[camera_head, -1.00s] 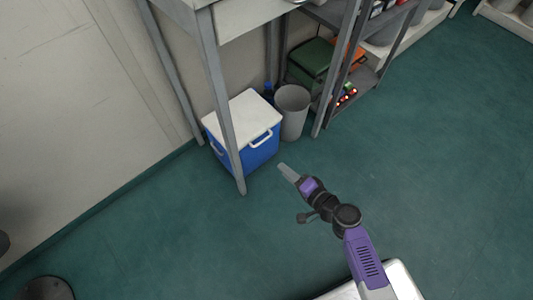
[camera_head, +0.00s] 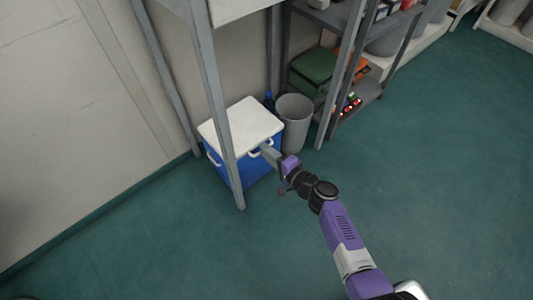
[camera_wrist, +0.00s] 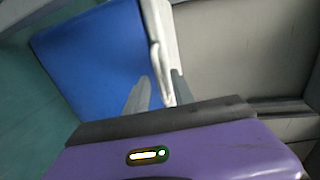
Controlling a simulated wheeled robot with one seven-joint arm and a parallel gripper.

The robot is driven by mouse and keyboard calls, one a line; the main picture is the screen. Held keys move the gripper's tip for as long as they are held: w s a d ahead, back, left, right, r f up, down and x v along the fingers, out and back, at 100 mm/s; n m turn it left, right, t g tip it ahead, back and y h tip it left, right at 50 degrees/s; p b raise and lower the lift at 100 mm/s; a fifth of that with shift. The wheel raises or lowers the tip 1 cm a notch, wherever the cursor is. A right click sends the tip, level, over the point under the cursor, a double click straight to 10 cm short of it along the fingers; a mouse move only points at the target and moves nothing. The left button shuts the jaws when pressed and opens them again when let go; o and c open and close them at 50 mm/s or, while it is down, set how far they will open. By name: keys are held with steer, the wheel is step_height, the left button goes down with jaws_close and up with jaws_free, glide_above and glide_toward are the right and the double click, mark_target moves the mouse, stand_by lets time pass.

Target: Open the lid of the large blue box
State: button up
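The large blue box (camera_head: 257,171) stands on the floor under a grey metal table, with its white lid (camera_head: 248,122) shut. White handles show on its sides. My gripper (camera_head: 264,149) is at the upper part of the box's right-front side, by the handle there and just below the lid edge. In the wrist view, the two grey fingers (camera_wrist: 160,92) are apart, with a white edge (camera_wrist: 162,45) running between them. The blue box side (camera_wrist: 95,60) lies to the left. I cannot tell whether the fingers touch the white part, or whether it is lid or handle.
A table leg (camera_head: 222,110) stands right in front of the box. A shelf (camera_head: 357,100) holds a green box (camera_head: 314,65). Open green floor lies in front and right.

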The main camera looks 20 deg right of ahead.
steer(key=shift+w+a, duration=0.1)
steer(key=shift+w, duration=0.05)
steer(key=shift+c, duration=0.4)
jaws_close()
stand_by(1.0)
